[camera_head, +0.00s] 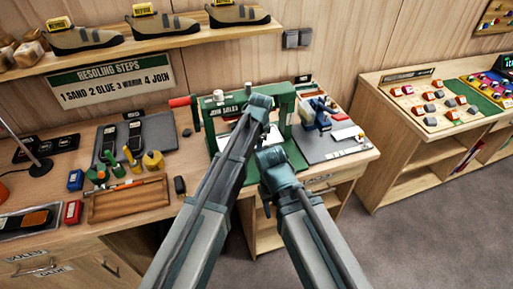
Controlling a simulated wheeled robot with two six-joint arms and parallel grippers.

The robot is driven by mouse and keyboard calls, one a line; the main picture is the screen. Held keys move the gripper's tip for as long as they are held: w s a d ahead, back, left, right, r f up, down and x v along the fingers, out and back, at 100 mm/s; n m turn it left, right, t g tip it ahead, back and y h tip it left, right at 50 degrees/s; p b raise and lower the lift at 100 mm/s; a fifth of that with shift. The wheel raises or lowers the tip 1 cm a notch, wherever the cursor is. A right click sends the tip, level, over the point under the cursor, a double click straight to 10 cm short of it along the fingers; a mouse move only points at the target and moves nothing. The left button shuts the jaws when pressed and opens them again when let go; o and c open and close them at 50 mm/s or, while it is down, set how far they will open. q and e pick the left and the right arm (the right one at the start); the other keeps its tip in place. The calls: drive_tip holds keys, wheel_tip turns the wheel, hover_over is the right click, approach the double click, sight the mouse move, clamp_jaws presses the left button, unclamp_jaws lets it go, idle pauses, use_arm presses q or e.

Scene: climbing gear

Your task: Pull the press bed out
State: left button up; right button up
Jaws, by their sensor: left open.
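My arms cover much of the press front. My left gripper (272,131) is open in front of the press, and I see nothing held in it. My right gripper (270,157) is just below it, seen from behind, and its fingers are hard to make out.
Left on the bench are a wooden tray (128,202), glue bottles (153,161) and a mat with dark soles (127,139). A grey mat with a blue tool (322,121) lies right of the press. A shelf of shoes (150,51) hangs above. Floor shows at right.

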use_arm(q)
clamp_jaws()
idle(1.3)
